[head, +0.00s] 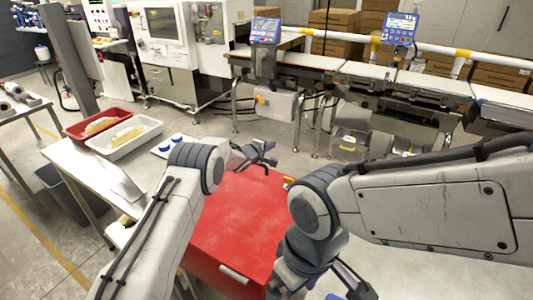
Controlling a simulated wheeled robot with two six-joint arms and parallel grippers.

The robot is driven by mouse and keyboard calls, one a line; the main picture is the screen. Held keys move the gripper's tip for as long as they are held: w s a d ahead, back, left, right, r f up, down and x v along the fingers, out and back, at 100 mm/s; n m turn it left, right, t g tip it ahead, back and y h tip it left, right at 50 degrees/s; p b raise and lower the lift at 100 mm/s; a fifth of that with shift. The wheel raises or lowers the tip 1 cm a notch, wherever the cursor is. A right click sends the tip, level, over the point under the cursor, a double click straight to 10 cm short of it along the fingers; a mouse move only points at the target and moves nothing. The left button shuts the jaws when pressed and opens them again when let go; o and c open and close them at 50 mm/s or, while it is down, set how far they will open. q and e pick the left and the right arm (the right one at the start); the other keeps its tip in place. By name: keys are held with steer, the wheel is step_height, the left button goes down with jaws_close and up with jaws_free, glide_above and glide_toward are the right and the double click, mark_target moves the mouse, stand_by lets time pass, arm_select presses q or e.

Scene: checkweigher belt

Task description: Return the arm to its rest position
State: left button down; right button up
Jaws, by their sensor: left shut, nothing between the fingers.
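My left arm reaches in from the lower left. Its dark left gripper (266,158) is shut and empty, above the far edge of a red cabinet (235,215). No object touches its fingers that I can see. My right arm comes in from the right and bends down at a dark joint beside the cabinet. Its lower end runs to the bottom edge of the head view, and I cannot make out its fingertips.
A steel table (72,158) at the left bears a red tray (75,130) and a white tray (118,152).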

arm_select(q)
steer(key=s+d+r+m+g+y, duration=0.1)
steer(key=s+r+m, duration=0.1)
steer(key=s+r, duration=0.3)
steer(key=s+d+r+m+y, duration=0.1)
steer(key=s+r, duration=0.2)
steer(key=r, duration=0.5)
steer(key=s+a+m+g+y, duration=0.1)
steer(key=s+a+m+g, duration=0.2)
steer(key=s, duration=1.4)
steer(key=s+a+f+m+g+y, duration=0.1)
steer(key=s+a+m+g, duration=0.2)
steer(key=s, duration=1.4)
steer(key=s+a+m+g+y, duration=0.2)
steer(key=s+a+m+g, duration=0.2)
steer(key=s+m, duration=0.6)
steer(key=s+g, duration=0.1)
steer(key=s, duration=0.6)
steer(key=shift+s+f, duration=0.3)
steer(key=shift+s, duration=0.1)
steer(key=shift+a, duration=0.1)
